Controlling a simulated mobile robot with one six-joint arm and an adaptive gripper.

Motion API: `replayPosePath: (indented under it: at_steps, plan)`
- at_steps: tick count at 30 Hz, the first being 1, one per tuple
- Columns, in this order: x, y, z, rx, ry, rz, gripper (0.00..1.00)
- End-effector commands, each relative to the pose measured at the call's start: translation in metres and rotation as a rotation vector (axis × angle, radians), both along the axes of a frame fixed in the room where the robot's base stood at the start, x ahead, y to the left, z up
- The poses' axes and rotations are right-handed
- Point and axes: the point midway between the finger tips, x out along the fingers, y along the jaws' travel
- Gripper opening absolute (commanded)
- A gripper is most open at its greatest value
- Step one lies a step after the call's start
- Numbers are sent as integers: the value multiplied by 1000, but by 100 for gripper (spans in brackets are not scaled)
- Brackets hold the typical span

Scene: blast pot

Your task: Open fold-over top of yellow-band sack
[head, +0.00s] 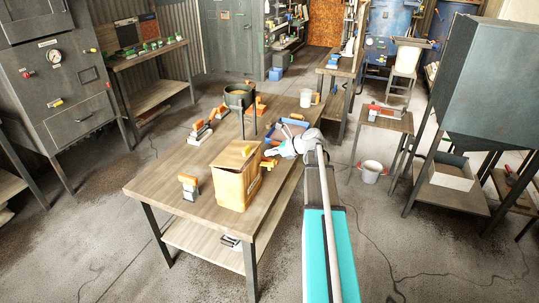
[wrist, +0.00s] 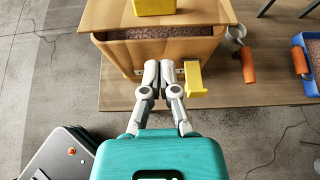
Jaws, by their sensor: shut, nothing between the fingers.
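The tan, box-shaped sack (head: 232,188) stands upright near the front of the wooden table. Its top flap (wrist: 200,17) is raised, with a yellow block (wrist: 153,6) on it. Between the flap and the near rim, reddish-brown grains (wrist: 165,33) show inside. A yellow tab (wrist: 193,80) sticks out from the sack's near face. My gripper (wrist: 159,68) is shut and empty, its fingertips side by side in front of that face, just left of the tab. Whether they touch the sack I cannot tell. In the head view my gripper (head: 268,152) is right of the sack.
The table (head: 160,185) also bears orange-topped blocks (head: 189,187), a dark green pot (head: 239,97) and a blue tray (head: 287,131) behind the sack.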

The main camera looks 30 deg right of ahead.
Motion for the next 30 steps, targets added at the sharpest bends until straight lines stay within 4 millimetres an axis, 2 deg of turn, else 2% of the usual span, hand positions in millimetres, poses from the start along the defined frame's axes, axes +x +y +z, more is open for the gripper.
replayPosePath:
  at_steps: [15, 21, 30]
  plan:
    - [48, 37, -37, -1, -1, 4, 0]
    - [56, 44, -41, -1, -1, 2, 0]
    - [58, 45, -41, -1, -1, 2, 0]
